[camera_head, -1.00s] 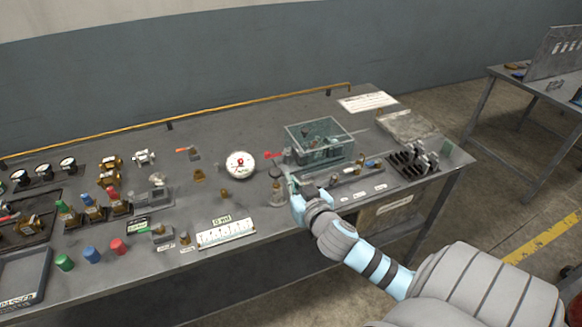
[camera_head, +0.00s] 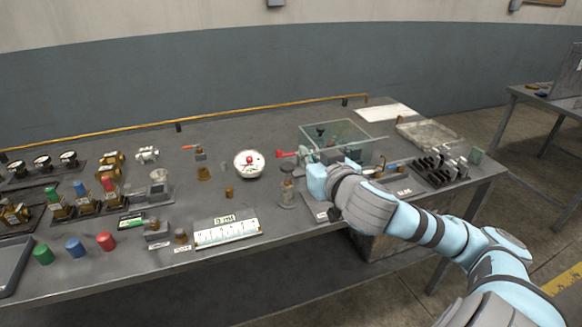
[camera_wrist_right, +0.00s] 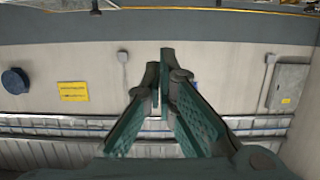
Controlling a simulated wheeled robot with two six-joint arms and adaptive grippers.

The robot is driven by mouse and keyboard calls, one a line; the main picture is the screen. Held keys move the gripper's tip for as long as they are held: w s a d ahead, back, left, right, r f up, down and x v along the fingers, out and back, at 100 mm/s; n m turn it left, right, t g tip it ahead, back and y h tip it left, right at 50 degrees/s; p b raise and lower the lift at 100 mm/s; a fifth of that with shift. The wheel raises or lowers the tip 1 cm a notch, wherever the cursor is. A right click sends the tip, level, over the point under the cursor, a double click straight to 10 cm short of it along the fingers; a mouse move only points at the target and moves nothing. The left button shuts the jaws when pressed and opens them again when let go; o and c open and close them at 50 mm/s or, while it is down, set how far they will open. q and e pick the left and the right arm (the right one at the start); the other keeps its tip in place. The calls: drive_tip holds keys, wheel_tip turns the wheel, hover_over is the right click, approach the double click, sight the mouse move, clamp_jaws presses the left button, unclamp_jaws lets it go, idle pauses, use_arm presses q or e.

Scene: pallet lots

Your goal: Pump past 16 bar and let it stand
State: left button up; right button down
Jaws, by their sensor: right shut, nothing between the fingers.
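A round white gauge (camera_head: 249,164) with a red centre stands on the bench; its reading is too small to make out. A red handle (camera_head: 286,154) sits just right of it, beside a clear greenish box (camera_head: 357,148). I cannot tell which part is the pump or its lever. My right gripper (camera_wrist_right: 164,58) is shut and empty in the right wrist view, its green fingers pointing toward the wall. In the head view my right wrist is in front of the clear box, to the right of the red handle, and mostly hides the fingers. My left gripper is not in view.
A small glass-like bottle (camera_head: 288,190) stands just left of my right wrist. A white scale strip (camera_head: 226,233) lies at the bench's front edge. Valves and coloured caps crowd the left. A rack of dark parts (camera_head: 432,172) stands at right. A yellow rail (camera_head: 200,118) runs along the back.

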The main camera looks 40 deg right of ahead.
drive_tip(key=shift+w+d, duration=0.1)
drive_tip(key=shift+w, duration=0.05)
hover_over(287, 168)
drive_tip(key=s, duration=0.2)
wheel_tip(287, 168, down, 2)
drive_tip(key=f, duration=0.1)
drive_tip(key=f+b, duration=0.1)
drive_tip(key=f, duration=0.1)
drive_tip(key=f+b, duration=0.1)
drive_tip(key=shift+w+d+f, duration=0.2)
drive_tip(key=shift+w+d, duration=0.05)
drive_tip(key=shift+d, duration=0.1)
